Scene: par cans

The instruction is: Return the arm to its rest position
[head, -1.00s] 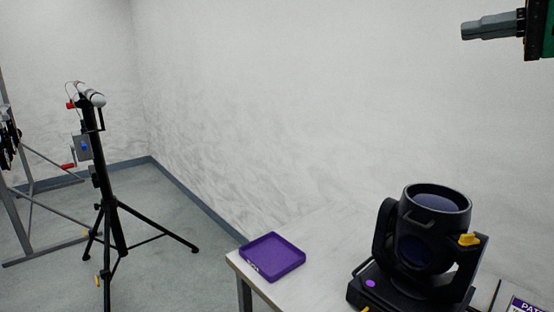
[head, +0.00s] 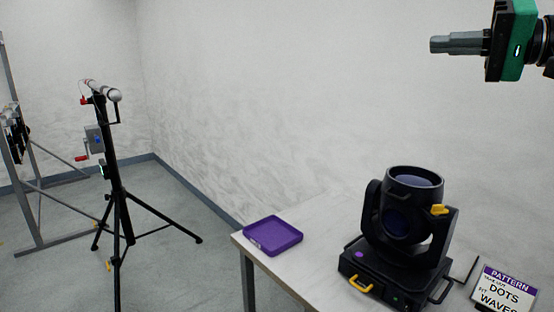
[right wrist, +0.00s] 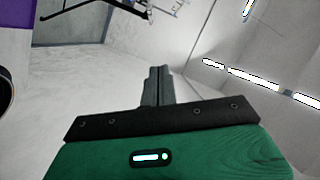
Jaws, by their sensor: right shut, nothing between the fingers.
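My right gripper (head: 440,44) is at the upper right of the head view, with its green housing and grey fingers pointing left. Its fingers are together with nothing between them. It is in front of the white wall, high above the table and apart from everything on it. In the right wrist view the closed fingers (right wrist: 157,75) show beyond the green housing. My left gripper is not in the head view.
A table (head: 310,222) holds a purple tray (head: 273,235), a black moving-head light (head: 402,225) with yellow latches, and a pattern sign (head: 504,289). A black tripod stand (head: 118,190) and a grey metal frame (head: 22,170) stand at left.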

